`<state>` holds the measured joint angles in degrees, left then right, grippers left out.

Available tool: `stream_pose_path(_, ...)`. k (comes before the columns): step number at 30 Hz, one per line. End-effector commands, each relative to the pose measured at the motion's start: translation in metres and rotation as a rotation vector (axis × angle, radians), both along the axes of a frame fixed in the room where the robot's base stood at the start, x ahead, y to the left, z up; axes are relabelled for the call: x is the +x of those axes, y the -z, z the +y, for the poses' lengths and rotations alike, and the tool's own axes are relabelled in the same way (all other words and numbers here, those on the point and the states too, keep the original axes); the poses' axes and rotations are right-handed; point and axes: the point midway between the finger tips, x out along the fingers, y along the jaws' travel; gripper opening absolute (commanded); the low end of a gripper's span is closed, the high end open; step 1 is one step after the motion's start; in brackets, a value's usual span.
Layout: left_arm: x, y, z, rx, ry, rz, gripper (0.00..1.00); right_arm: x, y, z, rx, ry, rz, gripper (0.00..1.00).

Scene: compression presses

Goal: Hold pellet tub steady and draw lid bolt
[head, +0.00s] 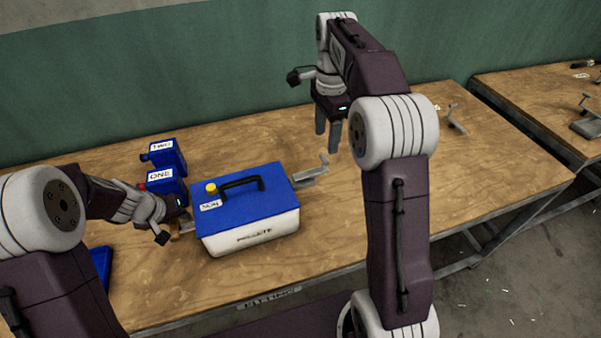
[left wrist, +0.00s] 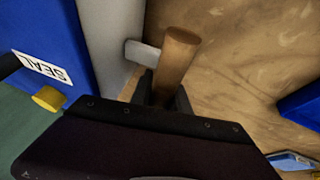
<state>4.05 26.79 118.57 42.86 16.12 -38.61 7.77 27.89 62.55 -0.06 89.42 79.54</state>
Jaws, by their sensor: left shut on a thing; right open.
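The pellet tub (head: 250,235) is pale with a blue lid (head: 262,203), a black carry handle and a yellow knob (head: 211,188) by a SEAL label. A grey metal bolt (head: 309,177) with an upturned handle is at the lid's right side. My left gripper (head: 184,226) is shut on the tub's wooden side handle (left wrist: 176,55), which a metal bracket joins to the tub wall. The gripper's palm hides part of that handle. My right gripper (head: 327,146) is open and empty, fingers down, above and slightly right of the bolt, apparently apart from it.
Blue containers labelled ONE (head: 163,182) and TWO (head: 167,154) stand behind my left gripper. A blue object (head: 100,264) lies at the left. A small metal part (head: 455,118) is on the wooden bench's (head: 480,180) right. A second bench (head: 530,95) stands beyond a gap.

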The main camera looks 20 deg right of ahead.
Motion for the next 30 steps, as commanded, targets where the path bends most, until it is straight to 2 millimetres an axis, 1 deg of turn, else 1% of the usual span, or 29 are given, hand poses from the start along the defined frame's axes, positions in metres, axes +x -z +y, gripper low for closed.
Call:
stream_pose_path(1,0.0,0.0,0.0,0.0,0.0,0.001,0.0,0.001,-0.01,0.0,-0.001,0.0,-0.003,0.58)
stream_pose_path(6,0.0,0.0,0.0,0.0,0.0,0.001,0.0,0.0,-0.029,0.0,0.0,0.0,-0.001,0.58)
stream_pose_path(9,0.0,0.0,0.0,0.0,0.0,0.001,0.0,0.0,-0.033,0.0,0.0,0.0,0.001,0.58)
stream_pose_path(13,0.0,0.0,0.0,0.0,0.0,0.001,0.0,0.0,-0.033,0.0,0.0,0.0,0.002,0.58)
stream_pose_path(14,0.0,0.0,0.0,0.0,0.0,0.001,0.24,0.0,-0.033,0.0,0.0,0.0,0.002,0.58)
stream_pose_path(15,0.0,0.0,0.0,0.0,0.0,0.001,0.35,0.0,-0.033,0.0,0.0,0.0,0.002,0.58)
stream_pose_path(16,0.0,0.0,0.0,0.0,0.0,0.001,0.44,0.0,-0.033,0.0,0.0,0.0,0.002,0.58)
stream_pose_path(17,0.0,0.0,0.0,0.0,0.0,0.001,0.47,0.0,-0.033,0.0,0.0,0.0,0.002,0.58)
stream_pose_path(26,0.0,-0.001,0.0,-0.001,0.0,0.0,0.47,0.0,-0.033,0.0,0.0,0.0,0.001,0.58)
stream_pose_path(29,-0.003,-0.012,0.001,-0.002,0.001,-0.003,0.47,0.0,-0.033,0.0,0.0,0.0,0.001,0.58)
stream_pose_path(30,-0.006,-0.019,0.003,-0.001,0.001,-0.006,0.47,0.0,-0.033,0.0,0.0,0.0,0.001,0.58)
